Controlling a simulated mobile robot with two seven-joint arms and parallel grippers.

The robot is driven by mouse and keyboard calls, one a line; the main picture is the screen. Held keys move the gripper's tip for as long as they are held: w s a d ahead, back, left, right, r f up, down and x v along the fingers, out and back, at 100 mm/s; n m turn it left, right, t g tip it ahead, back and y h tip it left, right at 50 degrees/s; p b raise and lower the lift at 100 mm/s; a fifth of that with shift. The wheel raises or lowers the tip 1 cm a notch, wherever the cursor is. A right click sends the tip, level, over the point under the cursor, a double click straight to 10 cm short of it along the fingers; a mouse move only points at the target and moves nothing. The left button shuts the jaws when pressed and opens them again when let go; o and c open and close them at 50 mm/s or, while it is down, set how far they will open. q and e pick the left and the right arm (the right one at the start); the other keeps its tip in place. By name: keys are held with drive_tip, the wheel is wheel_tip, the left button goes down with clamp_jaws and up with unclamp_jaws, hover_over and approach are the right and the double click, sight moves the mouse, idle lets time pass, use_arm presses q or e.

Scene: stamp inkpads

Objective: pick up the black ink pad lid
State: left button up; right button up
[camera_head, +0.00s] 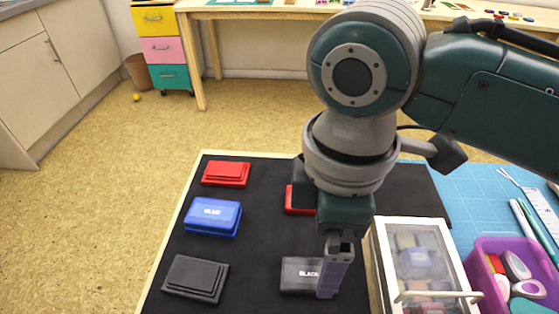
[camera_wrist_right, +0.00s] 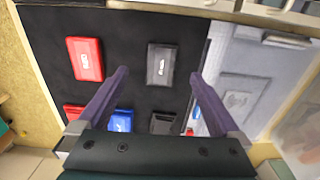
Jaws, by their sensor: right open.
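The black ink pad lid (camera_head: 297,267), a dark block with a white "BLACK" label, lies on the black mat (camera_head: 255,245) at its front right. My right gripper (camera_head: 333,280) points down over the lid's right part and hides some of it. In the right wrist view the lid (camera_wrist_right: 161,66) appears between the two open purple fingers (camera_wrist_right: 159,76), with clear space on both sides. Nothing is held. A dark stepped pad (camera_head: 195,279) lies to the left of the lid. My left gripper is not in view.
A blue labelled pad (camera_head: 212,216) and a red stepped pad (camera_head: 226,173) lie farther back. Another red one (camera_head: 297,199) is partly hidden behind my arm. A glass-topped box (camera_head: 418,245) stands close on the right, beside a purple bin (camera_head: 488,290).

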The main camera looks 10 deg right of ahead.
sight(318, 275)
drive_tip(key=f, duration=0.2)
drive_tip(key=f+b, duration=0.1)
drive_tip(key=f, duration=0.2)
drive_tip(key=shift+s+f+b, duration=0.25)
drive_tip(key=shift+f+b, duration=0.1)
drive_tip(key=shift+f, duration=0.3)
drive_tip(key=shift+w, duration=0.1)
drive_tip(key=c, duration=1.4)
drive_tip(key=shift+r, duration=0.1)
